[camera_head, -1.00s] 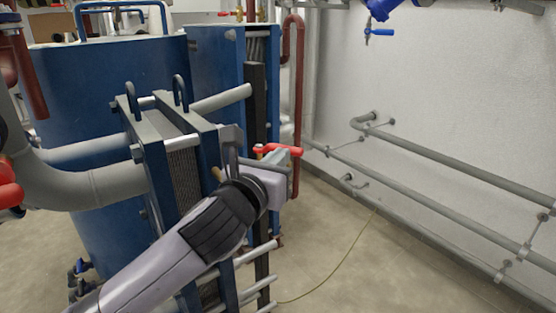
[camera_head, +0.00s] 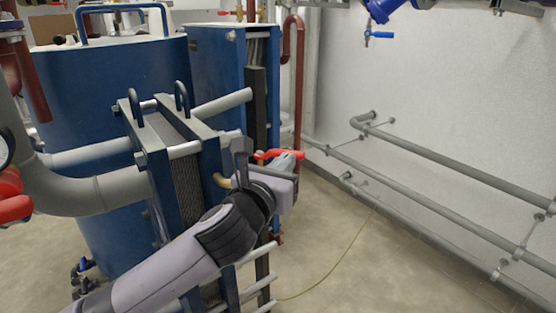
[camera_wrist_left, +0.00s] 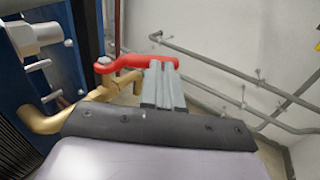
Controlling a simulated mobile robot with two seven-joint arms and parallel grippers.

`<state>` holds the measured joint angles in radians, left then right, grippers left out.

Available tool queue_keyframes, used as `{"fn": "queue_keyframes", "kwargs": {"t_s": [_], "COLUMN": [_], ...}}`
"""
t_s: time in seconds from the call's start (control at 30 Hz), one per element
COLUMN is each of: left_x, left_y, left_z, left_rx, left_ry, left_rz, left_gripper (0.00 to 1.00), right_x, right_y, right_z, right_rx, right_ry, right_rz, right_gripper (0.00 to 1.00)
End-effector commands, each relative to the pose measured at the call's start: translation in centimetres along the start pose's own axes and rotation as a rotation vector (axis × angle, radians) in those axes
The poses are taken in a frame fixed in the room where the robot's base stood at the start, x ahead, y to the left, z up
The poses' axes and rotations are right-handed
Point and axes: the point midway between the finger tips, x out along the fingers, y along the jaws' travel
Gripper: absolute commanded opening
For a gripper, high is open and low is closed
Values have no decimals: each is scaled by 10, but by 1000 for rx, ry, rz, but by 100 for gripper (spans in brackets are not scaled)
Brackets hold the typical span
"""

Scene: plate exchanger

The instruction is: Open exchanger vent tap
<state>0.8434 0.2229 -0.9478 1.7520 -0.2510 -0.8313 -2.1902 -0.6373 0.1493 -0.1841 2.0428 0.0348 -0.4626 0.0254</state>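The red vent tap handle (camera_head: 279,154) sits on a brass pipe at the right side of the plate exchanger (camera_head: 182,180). In the left wrist view the red handle (camera_wrist_left: 130,64) runs left to right from its brass valve. My left gripper (camera_head: 284,163) is at the handle. In the wrist view its grey fingers (camera_wrist_left: 160,82) lie close together, with their tips overlapping the handle near its free end. No handle shows between them; whether they touch it is unclear. My right gripper is not in view.
Blue tanks (camera_head: 95,95) stand behind the exchanger, with thick grey pipes (camera_head: 90,190) at the left. Grey wall pipes (camera_head: 440,165) run along the right wall. Another tap with a blue handle (camera_head: 380,35) hangs at the upper right. Floor between exchanger and wall is mostly clear.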

Motion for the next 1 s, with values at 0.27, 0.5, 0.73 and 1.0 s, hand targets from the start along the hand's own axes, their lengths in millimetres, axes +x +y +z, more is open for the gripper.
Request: {"fn": "queue_keyframes", "kwargs": {"t_s": [0.27, 0.5, 0.73, 1.0], "left_x": [18, 34, 45, 50], "left_y": [-10, -10, -6, -5], "left_z": [5, 5, 4, 2], "left_rx": [-3, 0, 0, -1], "left_ry": [1, 1, 1, 1], "left_rz": [176, 404, 400, 399], "left_gripper": [0, 0, 0, 0], "right_x": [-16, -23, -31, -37], "right_y": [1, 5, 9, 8], "right_z": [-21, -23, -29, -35], "right_rx": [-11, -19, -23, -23], "right_ry": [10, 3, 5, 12], "right_rz": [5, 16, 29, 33], "right_gripper": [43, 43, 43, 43]}}
